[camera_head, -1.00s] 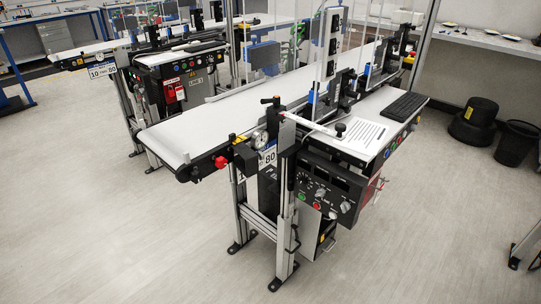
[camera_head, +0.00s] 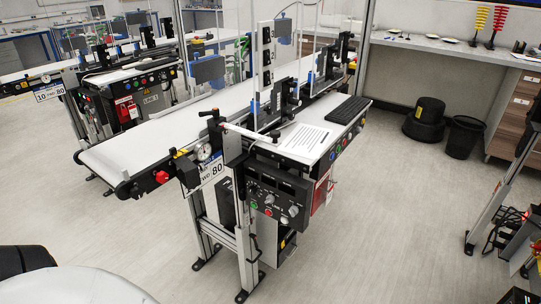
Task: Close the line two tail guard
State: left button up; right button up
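The nearest belt conveyor (camera_head: 150,141) runs from the left foreground to the back right. Clear upright guard panels (camera_head: 257,75) stand along its far half. I cannot tell which of them is the tail guard, or whether it is open. Neither gripper is in view.
A second conveyor (camera_head: 128,75) stands behind at left. A black bin (camera_head: 464,137) and a black round stool (camera_head: 425,119) stand on the floor at right, below a grey bench (camera_head: 450,46). A metal stand (camera_head: 487,217) is at the right edge. The floor in front is clear.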

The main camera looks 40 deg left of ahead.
aim_at(190, 178)
jog(key=z, duration=0.1)
jog(key=i, duration=1.65)
jog(key=u, duration=0.25)
jog(key=k, duration=0.6)
jog(key=u, duration=2.5)
